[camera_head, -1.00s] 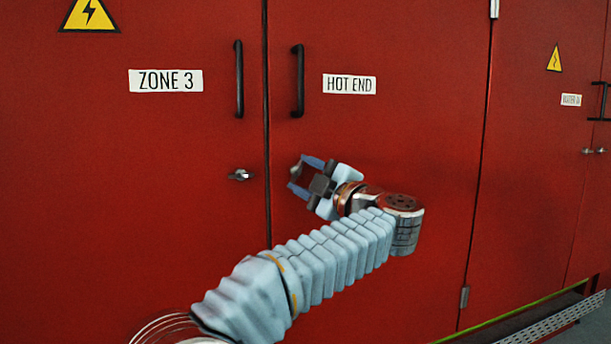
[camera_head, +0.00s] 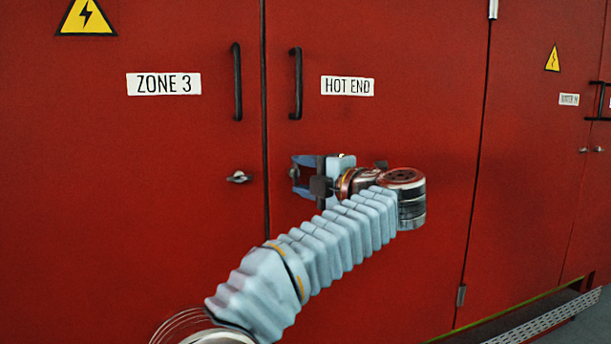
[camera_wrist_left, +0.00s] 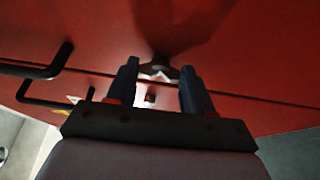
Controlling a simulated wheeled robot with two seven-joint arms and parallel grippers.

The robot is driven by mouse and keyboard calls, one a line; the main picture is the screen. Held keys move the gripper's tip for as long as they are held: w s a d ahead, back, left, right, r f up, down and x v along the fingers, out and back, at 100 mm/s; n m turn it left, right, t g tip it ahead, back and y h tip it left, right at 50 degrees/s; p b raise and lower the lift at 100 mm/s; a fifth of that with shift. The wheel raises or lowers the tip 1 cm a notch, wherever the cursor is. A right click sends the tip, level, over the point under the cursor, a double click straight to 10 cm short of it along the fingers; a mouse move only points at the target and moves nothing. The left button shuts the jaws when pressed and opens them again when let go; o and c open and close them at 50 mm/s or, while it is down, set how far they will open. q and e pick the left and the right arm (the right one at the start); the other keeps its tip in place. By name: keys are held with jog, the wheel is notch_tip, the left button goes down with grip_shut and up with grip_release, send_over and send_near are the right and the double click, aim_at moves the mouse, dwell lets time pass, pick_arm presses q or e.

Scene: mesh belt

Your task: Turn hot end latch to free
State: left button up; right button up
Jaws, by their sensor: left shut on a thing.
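The red hot end door (camera_head: 400,130) carries a "HOT END" label (camera_head: 348,86) and a black vertical handle (camera_head: 296,83). My left gripper (camera_head: 297,176) is at this door's left edge, below the handle, and is now about level. It is shut on the hot end latch (camera_wrist_left: 160,70), a small metal piece that shows between the fingertips in the left wrist view (camera_wrist_left: 160,84). In the head view the gripper hides the latch, so its exact angle cannot be told. My right gripper is not in view.
The zone 3 door (camera_head: 90,200) is on the left, with its own latch (camera_head: 238,177) and handle (camera_head: 237,82). More red doors stand at the right. A mesh belt edge (camera_head: 545,322) runs along the lower right. Both near doors look closed.

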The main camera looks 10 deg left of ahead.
pick_arm(q)
jog(key=o, duration=1)
jog(key=shift+o, duration=0.2)
jog(key=v, duration=1.3)
jog(key=shift+s+d, duration=0.2)
jog(key=shift+d, duration=0.15)
